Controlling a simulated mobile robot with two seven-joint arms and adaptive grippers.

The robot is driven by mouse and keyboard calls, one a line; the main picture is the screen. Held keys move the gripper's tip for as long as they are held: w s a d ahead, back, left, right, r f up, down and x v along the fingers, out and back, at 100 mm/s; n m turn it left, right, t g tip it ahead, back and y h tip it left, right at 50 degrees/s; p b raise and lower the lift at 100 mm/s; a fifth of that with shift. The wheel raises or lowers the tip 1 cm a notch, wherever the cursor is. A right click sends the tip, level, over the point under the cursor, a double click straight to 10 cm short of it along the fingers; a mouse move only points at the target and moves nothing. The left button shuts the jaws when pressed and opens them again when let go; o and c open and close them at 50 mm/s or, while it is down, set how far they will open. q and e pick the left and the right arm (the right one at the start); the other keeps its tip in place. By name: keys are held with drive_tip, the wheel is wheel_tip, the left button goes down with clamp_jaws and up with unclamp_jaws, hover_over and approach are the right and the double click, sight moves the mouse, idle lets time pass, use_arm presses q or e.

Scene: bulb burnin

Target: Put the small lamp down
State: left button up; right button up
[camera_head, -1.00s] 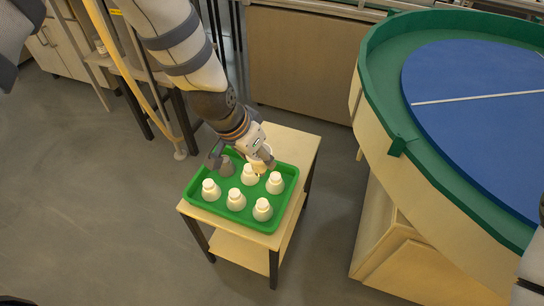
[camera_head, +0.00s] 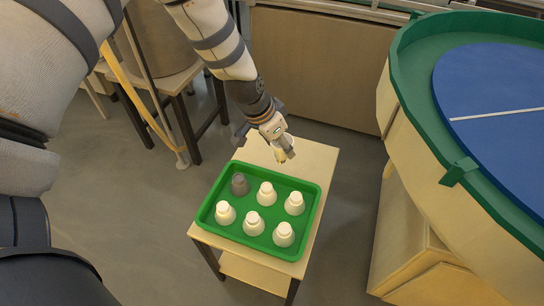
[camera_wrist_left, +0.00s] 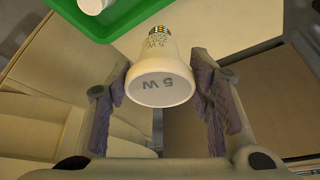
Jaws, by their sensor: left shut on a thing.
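My left gripper (camera_head: 284,152) is shut on a small white lamp, seen best in the left wrist view (camera_wrist_left: 160,80). In the head view the gripper is above the small wooden table, just behind the green tray (camera_head: 311,222); the held lamp is hardly visible there. The tray's edge also shows in the left wrist view (camera_wrist_left: 125,22). My right gripper is not in view.
The wooden tabletop (camera_head: 312,158) behind the tray is bare. A round table with a green rim and blue top (camera_head: 500,90) stands to the right.

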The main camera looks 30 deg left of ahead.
use_arm(q)
drive_tip(key=b, duration=0.2)
hover_over(269, 169)
wheel_tip(269, 169, down, 6)
drive_tip(key=shift+f, duration=1.8)
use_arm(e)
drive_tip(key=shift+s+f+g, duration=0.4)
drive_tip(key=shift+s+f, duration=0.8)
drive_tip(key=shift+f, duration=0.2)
use_arm(q)
drive_tip(key=shift+f+b, duration=0.2)
drive_tip(key=shift+b, duration=0.1)
drive_tip(key=o, duration=1.1)
drive_tip(key=shift+o, duration=0.2)
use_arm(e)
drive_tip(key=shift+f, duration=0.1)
use_arm(q)
drive_tip(key=shift+r, duration=0.1)
